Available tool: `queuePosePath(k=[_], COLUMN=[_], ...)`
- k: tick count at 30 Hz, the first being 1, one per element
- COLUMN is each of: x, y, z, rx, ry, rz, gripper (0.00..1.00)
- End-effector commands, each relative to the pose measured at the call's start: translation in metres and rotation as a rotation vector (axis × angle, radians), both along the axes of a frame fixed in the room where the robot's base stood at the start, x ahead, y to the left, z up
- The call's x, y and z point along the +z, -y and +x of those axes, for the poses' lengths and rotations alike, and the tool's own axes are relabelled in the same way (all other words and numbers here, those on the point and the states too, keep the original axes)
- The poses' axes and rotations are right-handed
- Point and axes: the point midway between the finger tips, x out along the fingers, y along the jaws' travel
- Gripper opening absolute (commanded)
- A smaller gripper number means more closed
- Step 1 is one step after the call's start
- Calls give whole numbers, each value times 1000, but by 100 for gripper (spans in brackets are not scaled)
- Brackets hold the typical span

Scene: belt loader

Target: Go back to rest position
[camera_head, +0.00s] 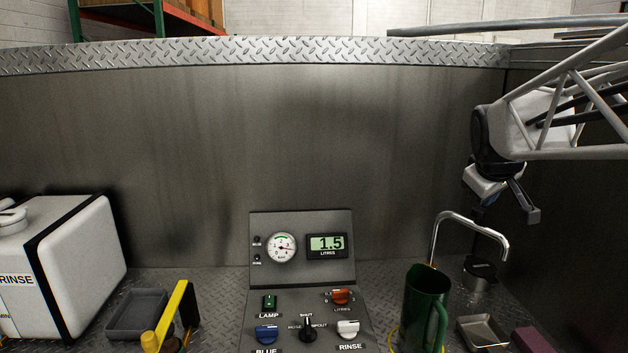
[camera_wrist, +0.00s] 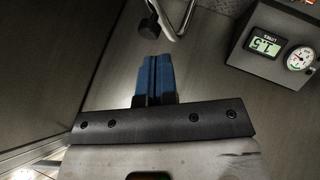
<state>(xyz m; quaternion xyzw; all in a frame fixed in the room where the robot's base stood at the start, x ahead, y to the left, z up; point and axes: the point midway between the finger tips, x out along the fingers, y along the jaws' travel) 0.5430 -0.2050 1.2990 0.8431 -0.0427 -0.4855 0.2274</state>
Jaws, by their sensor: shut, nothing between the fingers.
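My gripper shows in the wrist view (camera_wrist: 154,72) with its two blue fingers together and nothing between them. In the head view, my arm reaches in from the upper right. Its gripper end hangs in the air in front of the right part of the steel back wall, above the bent metal spout (camera_head: 468,216). The fingertips are small and partly hidden there. The gripper is clear of the green jug (camera_head: 420,310), which stands beside the spout at lower right.
The control panel (camera_head: 302,275) stands in the middle, its display reading 1.5 litres. A white RINSE tank (camera_head: 80,265), grey tray (camera_head: 140,312) and yellow handle (camera_head: 170,314) are at left. A small metal tray (camera_head: 482,332) lies at lower right. The space before the wall is free.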

Motion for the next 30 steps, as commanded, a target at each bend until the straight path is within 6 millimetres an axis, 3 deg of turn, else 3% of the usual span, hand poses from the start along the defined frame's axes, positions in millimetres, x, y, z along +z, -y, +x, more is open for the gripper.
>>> queuePosePath(k=[5,11,21,30], x=[-5,-25,-92,-146], y=[-10,-46,-140,-191], z=[-6,-32,-126,-206], rx=[-4,-28,-122,-210], ry=[-7,-34,-144,-253], rz=[17,88,278,388], gripper=[0,0,0,0])
